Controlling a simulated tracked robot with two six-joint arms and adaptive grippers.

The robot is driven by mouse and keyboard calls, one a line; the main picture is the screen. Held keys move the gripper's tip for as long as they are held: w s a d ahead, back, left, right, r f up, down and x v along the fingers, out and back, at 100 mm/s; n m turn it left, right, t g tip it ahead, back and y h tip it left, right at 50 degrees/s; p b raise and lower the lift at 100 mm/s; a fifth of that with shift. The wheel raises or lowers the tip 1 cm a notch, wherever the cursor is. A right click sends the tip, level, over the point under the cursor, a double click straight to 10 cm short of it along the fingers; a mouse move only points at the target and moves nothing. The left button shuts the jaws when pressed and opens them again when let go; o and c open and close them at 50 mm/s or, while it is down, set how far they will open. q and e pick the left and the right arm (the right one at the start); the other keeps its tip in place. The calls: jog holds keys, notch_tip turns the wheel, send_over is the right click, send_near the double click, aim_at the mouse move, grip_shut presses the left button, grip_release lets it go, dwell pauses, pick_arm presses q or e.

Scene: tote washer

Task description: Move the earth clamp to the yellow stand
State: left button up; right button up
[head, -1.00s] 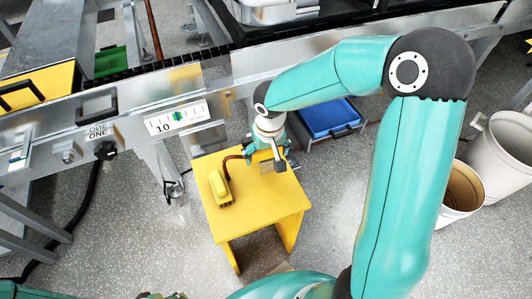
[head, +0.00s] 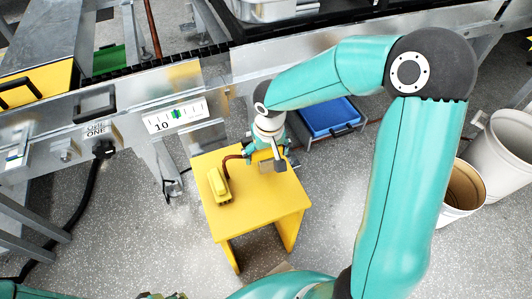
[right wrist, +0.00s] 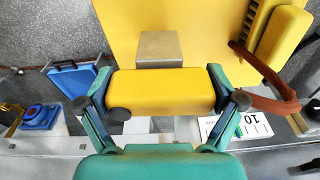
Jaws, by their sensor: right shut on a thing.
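My right gripper (head: 266,160) is over the top of the yellow stand (head: 290,197), towards its far edge. In the right wrist view its two fingers (right wrist: 162,97) are shut on the sides of a yellow block (right wrist: 160,88), which I take as the earth clamp. In the head view the gripper mostly hides this block. I cannot tell whether the block touches the stand's top. A grey square plate (right wrist: 160,47) shows just beyond the block. A red-brown cable (right wrist: 262,72) runs from near the block to a second yellow piece (head: 219,186) lying on the stand.
A metal conveyor frame (head: 205,95) stands just behind the stand. A blue tray (head: 328,117) sits low behind it on the right, and pale bins (head: 500,150) stand at the far right. A black cable (head: 88,200) hangs at the left. The speckled floor is clear around the stand's front.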

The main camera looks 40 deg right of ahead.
dwell(0.4)
jog(key=shift+f+b, duration=0.65)
jog(key=shift+b, duration=0.1)
jog(key=shift+f, duration=0.1)
jog(key=shift+f+b, duration=0.55)
jog(key=shift+b, duration=0.2)
jog(key=shift+f, duration=0.2)
dwell(0.5)
jog(key=o, duration=1.5)
jog(key=shift+c, duration=0.2)
